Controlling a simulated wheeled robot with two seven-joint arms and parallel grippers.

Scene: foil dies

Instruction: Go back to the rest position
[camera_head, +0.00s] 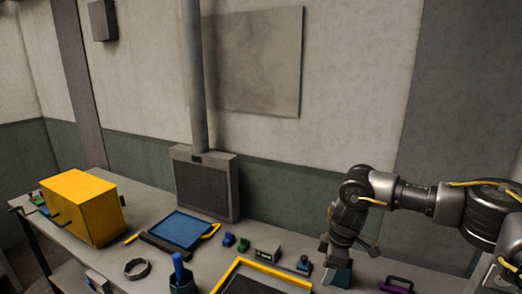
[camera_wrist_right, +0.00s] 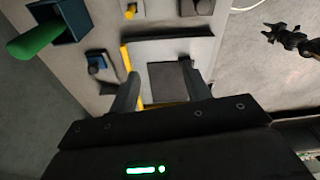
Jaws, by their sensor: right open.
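My right gripper (camera_head: 338,262) hangs low over the right part of the bench. In the right wrist view its two fingers (camera_wrist_right: 160,88) stand well apart with nothing held between them. A teal block-like holder (camera_head: 342,275) shows just below and behind the gripper in the head view; I cannot tell whether they touch. My left gripper is outside the head view. A small dark claw-like shape (camera_wrist_right: 285,38) at the upper right of the right wrist view may be it, but is too small to read.
The bench holds a yellow box (camera_head: 85,205), a blue tray (camera_head: 180,229), a yellow-edged dark mat (camera_head: 262,272), a small grey device (camera_head: 267,252), a blue-handled tool in a holder (camera_head: 181,280) and a purple-handled item (camera_head: 397,284). A grey filter unit (camera_head: 205,183) stands against the wall.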

